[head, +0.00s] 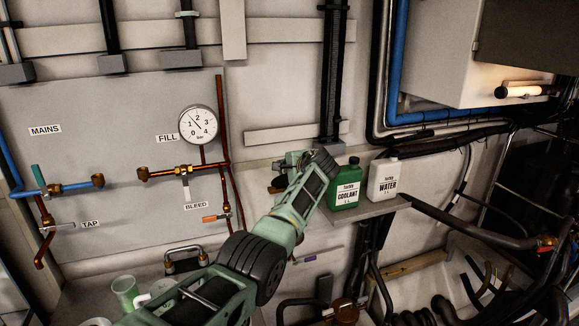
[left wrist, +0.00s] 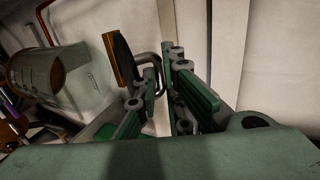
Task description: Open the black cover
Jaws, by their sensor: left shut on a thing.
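A dark cover-like plate with a brassy rim (left wrist: 121,62) stands nearly edge-on in the left wrist view, with a grey loop handle (left wrist: 150,57) on its right side. My left gripper (left wrist: 164,76) has its fingers close around the end of this handle; the exact contact is partly hidden by the fingers. In the head view my left gripper (head: 293,160) is in front of the wall, left of the green coolant jug, and the cover is mostly hidden by it. My right gripper is in neither view.
A green coolant jug (head: 345,186) and white water jug (head: 383,180) stand on a shelf (head: 362,211) close to my gripper. Copper pipes (head: 221,120) and a gauge (head: 198,124) are left.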

